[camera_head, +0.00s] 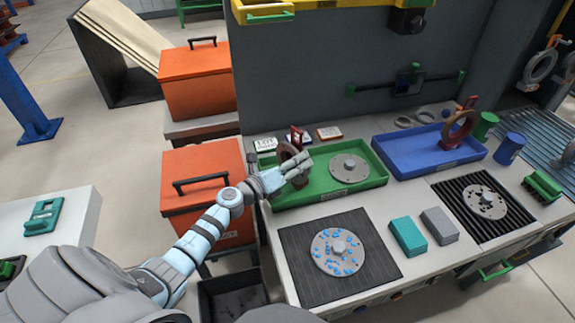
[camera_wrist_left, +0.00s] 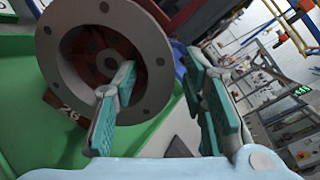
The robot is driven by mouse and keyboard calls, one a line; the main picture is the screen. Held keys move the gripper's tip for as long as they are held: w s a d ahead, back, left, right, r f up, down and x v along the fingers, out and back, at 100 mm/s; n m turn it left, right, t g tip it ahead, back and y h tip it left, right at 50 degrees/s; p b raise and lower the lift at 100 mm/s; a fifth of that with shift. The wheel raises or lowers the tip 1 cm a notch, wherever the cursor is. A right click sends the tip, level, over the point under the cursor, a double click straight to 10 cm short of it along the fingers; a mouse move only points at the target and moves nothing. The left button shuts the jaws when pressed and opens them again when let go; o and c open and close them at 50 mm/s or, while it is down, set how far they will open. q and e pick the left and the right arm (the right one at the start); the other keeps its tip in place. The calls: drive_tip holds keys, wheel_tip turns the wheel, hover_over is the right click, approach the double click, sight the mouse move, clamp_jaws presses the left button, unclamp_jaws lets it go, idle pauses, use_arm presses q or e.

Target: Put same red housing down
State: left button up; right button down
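A red-brown housing with a grey ring flange (camera_wrist_left: 60,75) fills much of the left wrist view; it also shows in the head view (camera_head: 287,152). It stands on edge at the left end of the green tray (camera_head: 375,181). A red tag marked 26 (camera_wrist_left: 60,105) is beside it. My left gripper (camera_head: 303,170) is at the housing. In the left wrist view its teal-padded fingers (camera_wrist_left: 162,65) are spread, one at the bore and one outside the rim, with small gaps seeming to show. Whether the housing touches the tray floor is hidden. My right gripper is out of view.
A similar red-brown housing (camera_head: 460,130) stands in the blue tray (camera_head: 415,170). A round grey hub (camera_head: 349,168) lies in the green tray. A dark mat (camera_head: 300,285) with a blue-dotted disc, a teal block (camera_head: 408,237) and a grey block (camera_head: 440,225) are in front. Orange boxes (camera_head: 215,165) stand left.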

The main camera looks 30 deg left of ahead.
use_arm(q)
drive_tip(key=b+v, duration=0.8)
drive_tip(key=v, duration=0.4)
drive_tip(key=shift+b, duration=0.4)
